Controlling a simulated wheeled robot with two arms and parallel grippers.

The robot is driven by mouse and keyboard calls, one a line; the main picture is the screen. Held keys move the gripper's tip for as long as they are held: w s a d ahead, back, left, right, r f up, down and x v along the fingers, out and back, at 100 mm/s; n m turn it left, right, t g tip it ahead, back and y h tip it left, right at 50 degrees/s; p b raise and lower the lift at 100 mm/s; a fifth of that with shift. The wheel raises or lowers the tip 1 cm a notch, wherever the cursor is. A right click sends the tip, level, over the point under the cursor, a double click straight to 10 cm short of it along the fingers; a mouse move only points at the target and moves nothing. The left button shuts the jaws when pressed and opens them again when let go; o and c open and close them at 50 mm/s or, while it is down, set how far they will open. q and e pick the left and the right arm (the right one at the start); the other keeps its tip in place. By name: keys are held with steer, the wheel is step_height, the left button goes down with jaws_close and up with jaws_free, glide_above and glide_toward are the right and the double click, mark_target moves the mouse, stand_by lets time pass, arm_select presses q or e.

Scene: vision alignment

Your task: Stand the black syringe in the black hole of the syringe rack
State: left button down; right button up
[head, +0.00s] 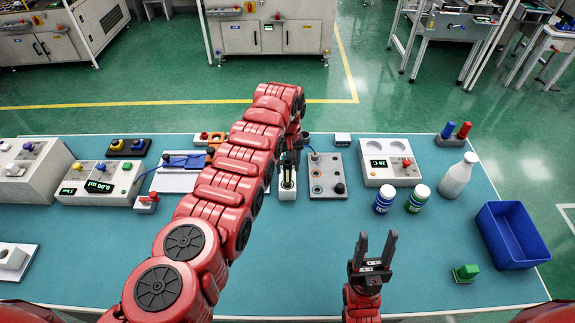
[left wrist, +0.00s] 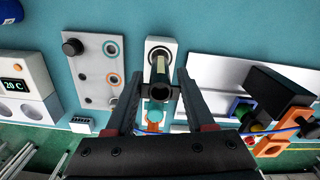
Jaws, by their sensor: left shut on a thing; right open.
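My left gripper (head: 289,164) reaches over the back middle of the table and is shut on the black syringe. In the left wrist view its fingers (left wrist: 159,76) flank the syringe (left wrist: 160,92), whose dark round end faces the camera. The syringe is over a narrow white block (left wrist: 167,43) with a black-ringed hole, probably the syringe rack; it also shows in the head view (head: 288,195). Whether the tip is inside the hole cannot be told. My left arm hides part of the block. My right gripper (head: 376,242) is open and empty above the front of the table.
A grey panel (head: 328,163) with coloured rings and a black knob stands close right of the block. Further right are a display box (head: 377,177), two small bottles, a white bottle (head: 458,176) and a blue bin (head: 508,235). The table's front middle is clear.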

mark_target(287, 179)
arm_select(q)
steer(key=shift+f, duration=0.15)
stand_by(0.4)
steer(key=shift+f+b, duration=1.45)
steer(key=shift+b, duration=0.05)
steer(key=shift+f, duration=0.15)
steer(key=shift+f+b, duration=0.55)
steer(key=shift+b, duration=0.15)
steer(key=shift+s+f+b, duration=0.35)
steer(key=shift+f+b, duration=0.15)
steer(key=shift+b, duration=0.2)
steer(key=shift+s+f, duration=0.1)
steer(key=shift+f, duration=0.05)
jaws_free()
